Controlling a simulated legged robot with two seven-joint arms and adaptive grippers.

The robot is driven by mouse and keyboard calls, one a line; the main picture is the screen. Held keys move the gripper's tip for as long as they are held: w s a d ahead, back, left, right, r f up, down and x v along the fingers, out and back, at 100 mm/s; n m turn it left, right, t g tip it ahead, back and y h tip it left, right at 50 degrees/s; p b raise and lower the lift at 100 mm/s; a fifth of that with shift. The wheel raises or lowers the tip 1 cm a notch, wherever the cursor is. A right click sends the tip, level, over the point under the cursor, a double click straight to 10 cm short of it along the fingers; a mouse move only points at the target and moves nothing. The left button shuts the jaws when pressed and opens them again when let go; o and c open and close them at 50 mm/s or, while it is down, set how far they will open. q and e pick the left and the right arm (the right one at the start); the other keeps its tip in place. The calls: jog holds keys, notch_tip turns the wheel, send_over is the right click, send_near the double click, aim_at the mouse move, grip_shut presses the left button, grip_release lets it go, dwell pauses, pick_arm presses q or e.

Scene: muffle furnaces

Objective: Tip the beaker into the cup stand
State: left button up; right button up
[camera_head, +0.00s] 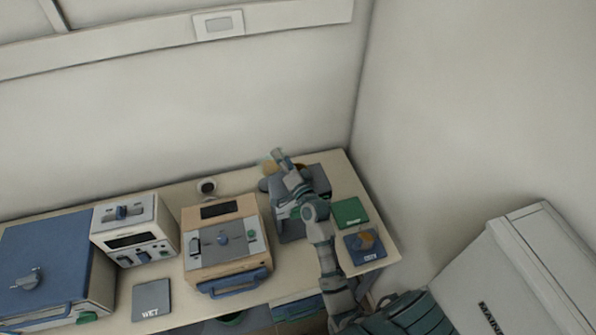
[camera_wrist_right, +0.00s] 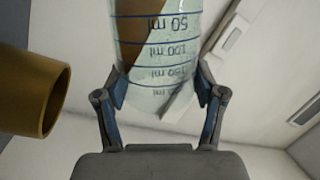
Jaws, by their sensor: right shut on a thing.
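In the right wrist view my right gripper (camera_wrist_right: 160,88) is shut on a clear glass beaker (camera_wrist_right: 155,62) with blue graduation lines. Its ml markings read upside down there. A brown shape shows through the glass; I cannot tell whether it is inside or behind. A gold-brown hollow cylinder (camera_wrist_right: 28,95) is at the left, apart from the gripper; it may be a cup of the stand. In the head view my right gripper (camera_head: 280,158) is at the back right of the bench, beside tan and orange-brown round pieces. My arm hides most of the cup stand there. My left gripper is not in view.
A tan furnace (camera_head: 225,240) stands left of my right arm, with a white furnace (camera_head: 135,228) and a blue one (camera_head: 45,262) further left. A green mat (camera_head: 350,212) and a blue mat (camera_head: 365,248) lie at the right. A grey WET mat (camera_head: 151,299) lies in front.

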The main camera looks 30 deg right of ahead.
dwell(0.5)
jog(key=shift+d+f+m, duration=0.15)
jog(key=shift+d+m, duration=0.05)
jog(key=shift+m, duration=0.3)
jog(key=shift+s+d+f+m+b, duration=0.1)
jog(key=shift+d+f+m+b, duration=0.15)
jog(key=shift+m, duration=0.25)
jog(key=shift+h, duration=0.3)
jog(key=shift+f+m+t, duration=0.15)
jog(key=shift+m+t, duration=0.15)
jog(key=shift+m, duration=0.1)
jog(key=shift+d+f+b, duration=0.1)
jog(key=shift+b, duration=0.2)
jog(key=shift+d+f+m, duration=0.1)
jog(key=shift+m, duration=0.4)
jog(key=shift+s+d+f, duration=0.1)
